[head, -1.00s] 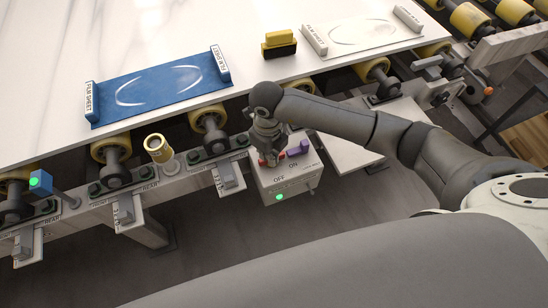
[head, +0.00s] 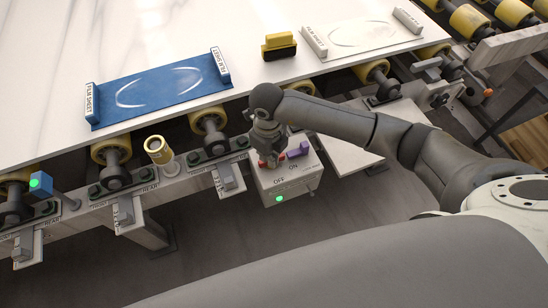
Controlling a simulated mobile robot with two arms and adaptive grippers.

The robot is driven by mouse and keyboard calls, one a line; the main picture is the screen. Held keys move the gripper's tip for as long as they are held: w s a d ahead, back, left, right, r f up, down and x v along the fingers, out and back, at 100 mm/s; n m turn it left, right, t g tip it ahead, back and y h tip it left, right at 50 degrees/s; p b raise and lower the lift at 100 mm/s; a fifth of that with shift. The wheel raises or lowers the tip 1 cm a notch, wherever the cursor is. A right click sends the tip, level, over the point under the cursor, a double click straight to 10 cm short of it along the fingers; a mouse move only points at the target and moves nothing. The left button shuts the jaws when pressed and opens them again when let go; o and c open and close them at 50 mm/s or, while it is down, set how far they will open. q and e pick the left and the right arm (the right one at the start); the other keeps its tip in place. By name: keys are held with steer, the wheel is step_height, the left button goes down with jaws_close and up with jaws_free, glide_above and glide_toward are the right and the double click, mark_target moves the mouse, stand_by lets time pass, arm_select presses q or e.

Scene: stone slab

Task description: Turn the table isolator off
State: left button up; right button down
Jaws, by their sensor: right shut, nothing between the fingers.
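The table isolator is a light grey box (head: 290,184) fixed at the front of the table frame. Its top carries the labels OFF on the left and ON on the right. A purple handle (head: 298,150) lies at the ON side. A red part shows near the OFF side, partly hidden by my gripper. A green light (head: 279,198) glows on the box's front face. My right gripper (head: 271,162) points down over the box's left part, left of the purple handle. It is shut and empty; whether it touches the box I cannot tell. My left gripper is not in view.
A white stone slab (head: 200,40) lies on yellow rollers (head: 208,119). On it are a blue film sheet (head: 160,88), a white film sheet (head: 362,34) and a yellow-black block (head: 279,46). A brass cup (head: 158,149) and clamps line the frame. Open floor lies in front.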

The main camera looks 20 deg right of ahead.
mark_target(260, 162)
steer(key=shift+f, duration=0.15)
steer(key=shift+f+b, duration=1.85)
steer(key=shift+f, duration=0.2)
steer(key=shift+r, duration=0.1)
steer(key=shift+r, duration=0.25)
steer(key=shift+w+a+b, duration=0.45)
steer(key=shift+w+a, duration=0.2)
steer(key=shift+w+a+b, duration=0.25)
steer(key=shift+w+b, duration=0.45)
steer(key=shift+w, duration=0.2)
steer(key=shift+w+d+b, duration=0.2)
steer(key=shift+w+b, duration=0.5)
steer(key=shift+w, duration=0.15)
steer(key=shift+w+d, duration=0.15)
steer(key=shift+w+d+b, duration=0.1)
steer(key=shift+w+b, duration=0.1)
steer(key=shift+b, duration=0.1)
